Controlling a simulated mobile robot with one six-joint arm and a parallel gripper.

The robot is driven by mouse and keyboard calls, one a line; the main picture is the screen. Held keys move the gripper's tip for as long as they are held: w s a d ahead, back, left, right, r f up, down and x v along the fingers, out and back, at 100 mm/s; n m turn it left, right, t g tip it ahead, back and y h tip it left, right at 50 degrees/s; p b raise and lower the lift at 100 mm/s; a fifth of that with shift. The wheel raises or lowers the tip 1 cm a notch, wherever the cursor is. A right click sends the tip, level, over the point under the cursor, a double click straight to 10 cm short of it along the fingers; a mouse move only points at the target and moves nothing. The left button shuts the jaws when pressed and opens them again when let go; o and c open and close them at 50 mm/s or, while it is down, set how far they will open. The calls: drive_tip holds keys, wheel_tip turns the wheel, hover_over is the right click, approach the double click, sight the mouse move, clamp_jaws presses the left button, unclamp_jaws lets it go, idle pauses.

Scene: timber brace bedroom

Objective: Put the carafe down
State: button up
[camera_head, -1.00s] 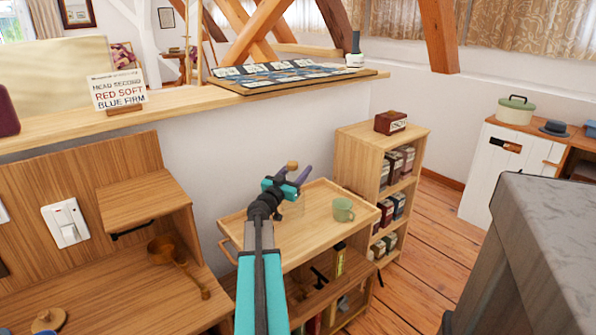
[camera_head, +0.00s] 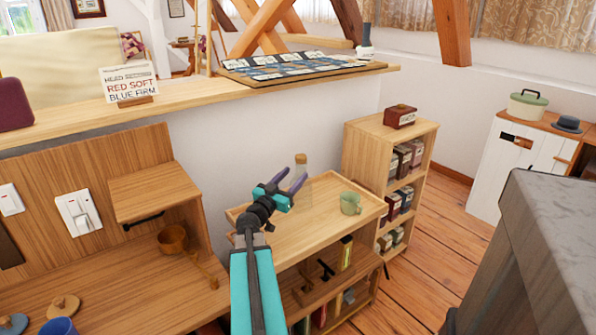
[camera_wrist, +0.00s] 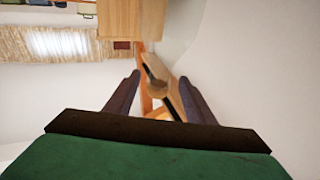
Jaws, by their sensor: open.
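The carafe (camera_head: 301,172) has a clear, faint body and a tan stopper. It appears upright on the wooden trolley's top tray (camera_head: 300,238), near its back edge by the white wall. My gripper (camera_head: 291,181) is open, its two purple fingers pointing at the carafe from the left. In the head view the fingers overlap the carafe's outline, so I cannot tell whether they touch it. In the wrist view the fingers (camera_wrist: 159,95) are apart, with a tan wooden shape beyond them that I cannot identify surely.
A green mug (camera_head: 350,203) stands on the tray, right of the carafe. A shelf unit (camera_head: 386,135) with several boxes stands to the right. A desk with a wooden ladle (camera_head: 174,240) is at left. The tray's front is clear.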

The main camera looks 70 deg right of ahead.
drive_tip(key=shift+v, duration=1.25)
drive_tip(key=shift+r, duration=0.1)
